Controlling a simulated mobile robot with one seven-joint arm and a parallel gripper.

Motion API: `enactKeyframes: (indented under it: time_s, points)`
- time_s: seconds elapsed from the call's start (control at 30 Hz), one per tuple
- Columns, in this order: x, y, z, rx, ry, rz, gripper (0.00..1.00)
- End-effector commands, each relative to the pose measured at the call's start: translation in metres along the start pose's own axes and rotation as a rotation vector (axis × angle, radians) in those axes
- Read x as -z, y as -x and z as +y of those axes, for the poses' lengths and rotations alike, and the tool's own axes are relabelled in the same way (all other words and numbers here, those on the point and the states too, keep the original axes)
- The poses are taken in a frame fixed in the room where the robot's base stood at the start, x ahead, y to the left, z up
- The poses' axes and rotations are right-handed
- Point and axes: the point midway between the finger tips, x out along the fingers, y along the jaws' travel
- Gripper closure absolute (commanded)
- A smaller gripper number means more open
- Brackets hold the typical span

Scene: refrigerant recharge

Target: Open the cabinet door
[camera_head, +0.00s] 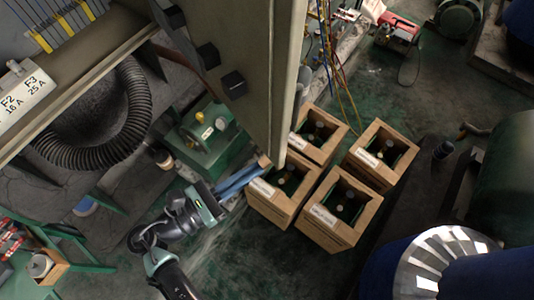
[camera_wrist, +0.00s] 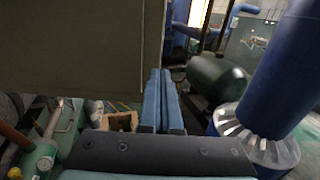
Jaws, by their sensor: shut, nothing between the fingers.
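The cabinet (camera_head: 90,55) is at the upper left of the head view, with its inside showing wires and fuse labels. Its grey-green door (camera_head: 243,45) stands away from the opening, so the cabinet is at least partly open. Black blocks sit along the door's face. My gripper (camera_head: 262,164) is shut and empty, its blue fingers by the door's lower edge. In the wrist view the door (camera_wrist: 70,50) fills the upper left, and my fingers (camera_wrist: 161,75) are just right of its edge. I cannot tell whether they touch it.
Several open cardboard boxes (camera_head: 325,222) with bottles stand on the floor right of my gripper. A black ribbed hose (camera_head: 125,115) hangs below the cabinet. A green machine (camera_head: 208,135) is behind my arm. A blue pipe (camera_head: 490,275) and a green tank (camera_head: 510,180) are at the right.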

Motion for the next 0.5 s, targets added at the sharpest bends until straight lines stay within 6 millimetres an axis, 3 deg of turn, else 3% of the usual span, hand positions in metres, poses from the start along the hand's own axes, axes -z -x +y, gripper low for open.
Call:
enactKeyframes:
  time_s: [0.2,0.5]
  points:
    - [-0.002,-0.034,-0.001,0.002,0.0,0.0,1.0]
    - [0.0,-0.045,0.0,-0.001,-0.001,0.001,1.0]
